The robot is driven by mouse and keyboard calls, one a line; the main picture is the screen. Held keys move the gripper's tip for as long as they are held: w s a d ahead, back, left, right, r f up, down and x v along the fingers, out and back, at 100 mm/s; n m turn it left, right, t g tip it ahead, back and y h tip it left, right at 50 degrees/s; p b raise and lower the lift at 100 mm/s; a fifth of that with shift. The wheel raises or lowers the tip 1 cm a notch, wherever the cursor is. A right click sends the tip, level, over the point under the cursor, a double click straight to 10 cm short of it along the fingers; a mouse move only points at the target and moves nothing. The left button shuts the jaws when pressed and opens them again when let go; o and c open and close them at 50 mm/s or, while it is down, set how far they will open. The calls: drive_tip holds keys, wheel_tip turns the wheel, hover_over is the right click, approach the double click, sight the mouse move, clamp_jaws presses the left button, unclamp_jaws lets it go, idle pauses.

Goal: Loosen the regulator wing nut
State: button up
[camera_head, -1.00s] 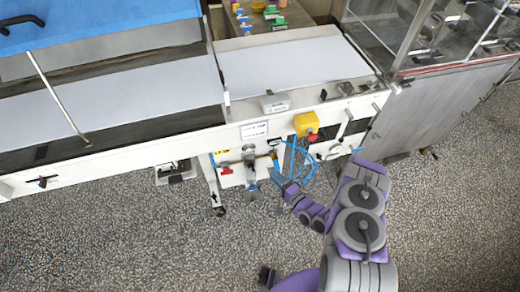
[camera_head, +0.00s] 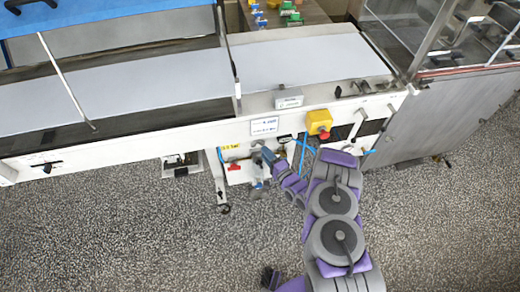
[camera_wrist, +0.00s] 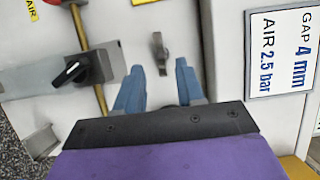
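A small grey wing-shaped part, which looks like the wing nut (camera_wrist: 160,52), stands out from the white panel in the wrist view. My gripper (camera_wrist: 160,68) has its two blue-grey fingers spread apart, one on each side of the line to this part. The wing nut shows just past the fingertips, roughly midway between them, with no visible contact. In the head view my gripper (camera_head: 267,155) is at the lower front of the white machine; the wing nut cannot be made out there.
A black knob (camera_wrist: 72,70) on a grey block and a brass rod (camera_wrist: 88,45) are left of the fingers. A label reading GAP 4 mm, AIR 2.5 bar (camera_wrist: 282,50) is at right. A yellow box with a red button (camera_head: 320,123) and blue hoses (camera_head: 303,150) are close to my arm.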

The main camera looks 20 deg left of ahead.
sight(257, 143)
drive_tip(key=shift+b+x, duration=0.55)
drive_tip(key=shift+x, duration=1.9)
drive_tip(key=shift+c, duration=0.3)
drive_tip(key=shift+s, duration=0.1)
clamp_jaws()
